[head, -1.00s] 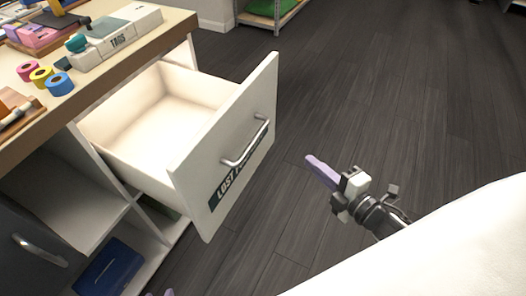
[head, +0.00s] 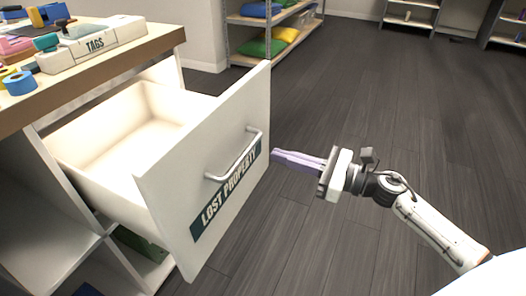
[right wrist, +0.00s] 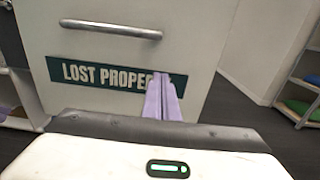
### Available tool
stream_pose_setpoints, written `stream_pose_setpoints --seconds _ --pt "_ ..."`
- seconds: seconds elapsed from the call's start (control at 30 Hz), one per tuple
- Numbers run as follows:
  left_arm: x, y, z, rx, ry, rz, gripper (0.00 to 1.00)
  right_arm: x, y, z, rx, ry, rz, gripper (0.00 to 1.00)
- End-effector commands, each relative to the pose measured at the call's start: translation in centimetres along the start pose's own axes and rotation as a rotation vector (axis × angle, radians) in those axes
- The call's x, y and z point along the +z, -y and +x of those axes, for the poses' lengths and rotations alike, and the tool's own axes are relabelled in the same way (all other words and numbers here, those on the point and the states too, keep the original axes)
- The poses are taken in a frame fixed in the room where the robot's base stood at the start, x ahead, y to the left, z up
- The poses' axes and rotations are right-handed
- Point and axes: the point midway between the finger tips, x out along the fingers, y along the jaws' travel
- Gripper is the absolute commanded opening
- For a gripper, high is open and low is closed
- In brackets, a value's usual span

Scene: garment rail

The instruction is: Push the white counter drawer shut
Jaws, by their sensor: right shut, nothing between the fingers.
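The white counter drawer (head: 165,190) stands pulled well out of the counter, and its inside looks empty. Its front has a silver bar handle (head: 237,157) and a dark "LOST PROPERTY" label (head: 226,190). My right gripper (head: 276,155) is shut and empty, its purple fingers pointing at the drawer front near the label's right end. In the right wrist view the fingertips (right wrist: 162,78) overlap the end of the label, below the handle (right wrist: 112,29). I cannot tell whether they touch the front. My left gripper is not in view.
The counter top (head: 100,63) holds a "TAGS" box (head: 95,44) and tape rolls (head: 19,83). Open shelves lie under the counter. A shelf rack (head: 276,20) with green and yellow folded items stands at the back. The dark floor right of the drawer is clear.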

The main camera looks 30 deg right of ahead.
Motion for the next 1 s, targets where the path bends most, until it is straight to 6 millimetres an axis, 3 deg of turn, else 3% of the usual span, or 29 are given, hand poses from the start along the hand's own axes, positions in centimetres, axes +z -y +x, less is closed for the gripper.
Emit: stream_pose_setpoints --seconds 0.1,0.33,1.0 --pt "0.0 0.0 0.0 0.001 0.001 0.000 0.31 0.1 0.1 2.5 0.000 0.003 -0.001 0.00" --pt "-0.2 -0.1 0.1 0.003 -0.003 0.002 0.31 0.0 0.1 5.1 -0.002 0.001 0.001 0.00" --pt "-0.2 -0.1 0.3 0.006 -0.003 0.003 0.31 -0.1 0.5 5.8 -0.017 0.000 0.003 0.00"
